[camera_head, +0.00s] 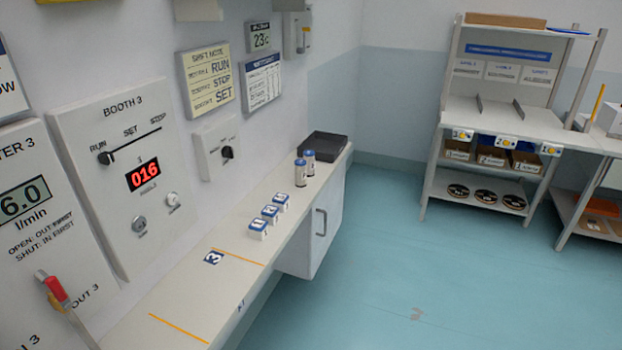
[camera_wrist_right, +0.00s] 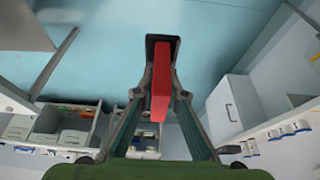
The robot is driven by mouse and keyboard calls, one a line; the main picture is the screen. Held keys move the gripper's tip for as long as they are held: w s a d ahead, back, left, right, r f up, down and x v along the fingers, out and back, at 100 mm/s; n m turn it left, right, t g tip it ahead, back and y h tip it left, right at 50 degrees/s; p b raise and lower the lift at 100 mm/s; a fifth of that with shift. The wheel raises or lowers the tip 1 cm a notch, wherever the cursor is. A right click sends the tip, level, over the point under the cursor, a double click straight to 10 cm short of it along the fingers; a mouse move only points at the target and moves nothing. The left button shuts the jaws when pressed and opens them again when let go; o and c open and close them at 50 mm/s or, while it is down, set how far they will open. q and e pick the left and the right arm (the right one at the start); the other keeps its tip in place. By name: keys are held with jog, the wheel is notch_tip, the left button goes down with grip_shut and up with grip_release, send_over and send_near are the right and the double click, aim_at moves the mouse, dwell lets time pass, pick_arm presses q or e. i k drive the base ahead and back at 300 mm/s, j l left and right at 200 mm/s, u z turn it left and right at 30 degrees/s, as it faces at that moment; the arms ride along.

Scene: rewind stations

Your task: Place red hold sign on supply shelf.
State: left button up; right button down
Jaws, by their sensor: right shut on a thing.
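In the right wrist view my right gripper (camera_wrist_right: 161,75) is shut on a red, flat, narrow piece (camera_wrist_right: 160,95), which I take to be the red hold sign, seen nearly edge-on. Its face and any lettering are hidden. The head view shows neither gripper nor the sign. A shelf unit (camera_head: 490,115) with a blue header strip stands at the back right of the head view and may be the supply shelf; its label is too small to read. It has a worktop with two upright dividers, cardboard bins (camera_head: 491,157) below, and a low shelf with dark reels (camera_head: 485,196).
A long wall counter (camera_head: 190,290) runs along the left, with small blue-and-white boxes (camera_head: 270,213), two canisters (camera_head: 309,162) and a black tray (camera_head: 323,146). A cabinet (camera_head: 318,225) hangs beneath. A second bench (camera_head: 600,140) adjoins the shelf unit. The blue floor (camera_head: 390,270) between is clear.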

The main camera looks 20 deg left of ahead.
aim_at(292, 196)
jog(key=i+u, duration=0.3)
jog(key=i, duration=0.15)
jog(key=i+l+u, duration=0.1)
jog(key=i+u, duration=0.2)
jog(key=i, duration=0.15)
jog(key=i+l+u, duration=0.2)
jog(key=i+u, duration=0.55)
jog(key=i+l+u, duration=0.1)
jog(key=u, duration=0.3)
jog(key=i, duration=0.1)
